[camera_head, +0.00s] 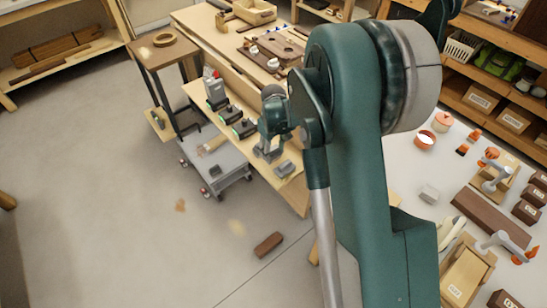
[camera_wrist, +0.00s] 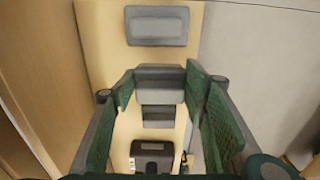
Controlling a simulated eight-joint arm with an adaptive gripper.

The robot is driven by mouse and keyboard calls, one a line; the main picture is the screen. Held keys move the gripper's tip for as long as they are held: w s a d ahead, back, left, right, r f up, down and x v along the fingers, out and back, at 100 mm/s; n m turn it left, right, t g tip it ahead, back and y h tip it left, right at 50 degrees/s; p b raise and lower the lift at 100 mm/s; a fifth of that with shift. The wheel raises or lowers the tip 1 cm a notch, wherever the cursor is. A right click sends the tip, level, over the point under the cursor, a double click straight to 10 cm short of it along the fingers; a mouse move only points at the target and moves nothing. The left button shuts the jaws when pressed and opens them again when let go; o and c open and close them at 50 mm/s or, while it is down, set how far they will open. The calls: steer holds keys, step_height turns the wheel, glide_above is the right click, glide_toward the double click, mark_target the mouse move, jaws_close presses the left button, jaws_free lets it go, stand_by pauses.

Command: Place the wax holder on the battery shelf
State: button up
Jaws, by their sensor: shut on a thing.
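My gripper (camera_head: 268,150) is over the pale wooden shelf (camera_head: 297,191) on the front of the bench. In the wrist view its green-padded fingers (camera_wrist: 160,92) are closed on a grey, blocky piece (camera_wrist: 160,78), which I take to be the wax holder. The piece sits between the fingertips, and its lower part is hard to make out. Whether it touches the shelf I cannot tell. A separate grey block (camera_head: 284,168) lies on the shelf just beyond my gripper; it also shows in the wrist view (camera_wrist: 157,25).
Dark battery units with green parts (camera_head: 243,127) stand in a row along the shelf, left of my gripper. A grey wheeled cart (camera_head: 226,165) is below. A brown block (camera_head: 268,244) lies on the floor. The shelf's right end has bare room.

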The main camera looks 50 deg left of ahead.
mark_target(274, 153)
steer(key=shift+f+b, duration=0.4)
steer(key=shift+f, duration=1.45)
steer(key=shift+f, duration=0.15)
steer(key=o, duration=0.9)
steer(key=shift+o, duration=0.2)
step_height(274, 153, up, 12)
steer(key=p, duration=0.2)
steer(key=shift+p, duration=0.35)
steer(key=shift+d+r, duration=0.1)
steer(key=shift+r, duration=0.1)
